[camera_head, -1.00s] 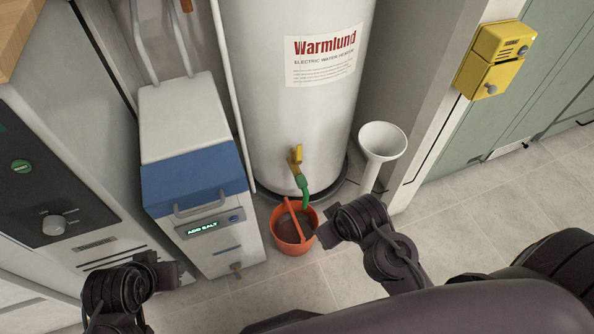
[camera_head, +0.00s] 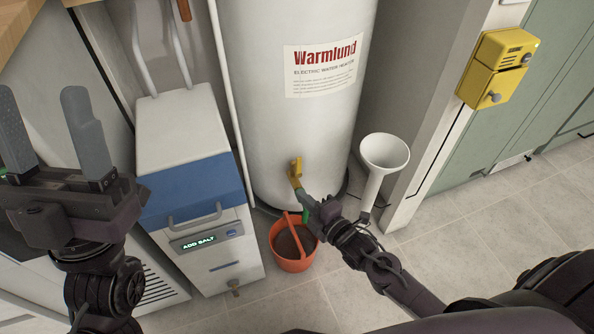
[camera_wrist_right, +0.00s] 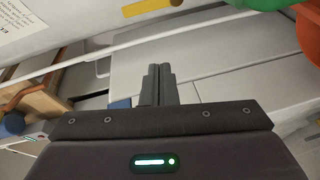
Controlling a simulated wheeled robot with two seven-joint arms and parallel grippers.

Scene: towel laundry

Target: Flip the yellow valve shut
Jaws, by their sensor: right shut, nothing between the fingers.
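The yellow valve (camera_head: 296,168) sticks out low on the front of the white water heater (camera_head: 285,130). Its yellow lever also shows at the top of the right wrist view (camera_wrist_right: 148,8). My right gripper (camera_head: 303,196) is just below the valve lever in the head view, with its fingers pressed together and empty (camera_wrist_right: 157,84). I cannot tell whether it touches the valve. It hides most of the green hose end (camera_wrist_right: 255,4). My left gripper (camera_head: 42,94) is raised at the left, its fingers wide apart and nothing between them.
An orange bucket (camera_head: 290,262) stands on the floor below the valve. A white funnel-topped pipe (camera_head: 375,180) is right of the heater. A white and blue "ADD SALT" unit (camera_head: 190,150) stands left. A yellow box (camera_head: 495,70) hangs on the right wall. Floor at right is clear.

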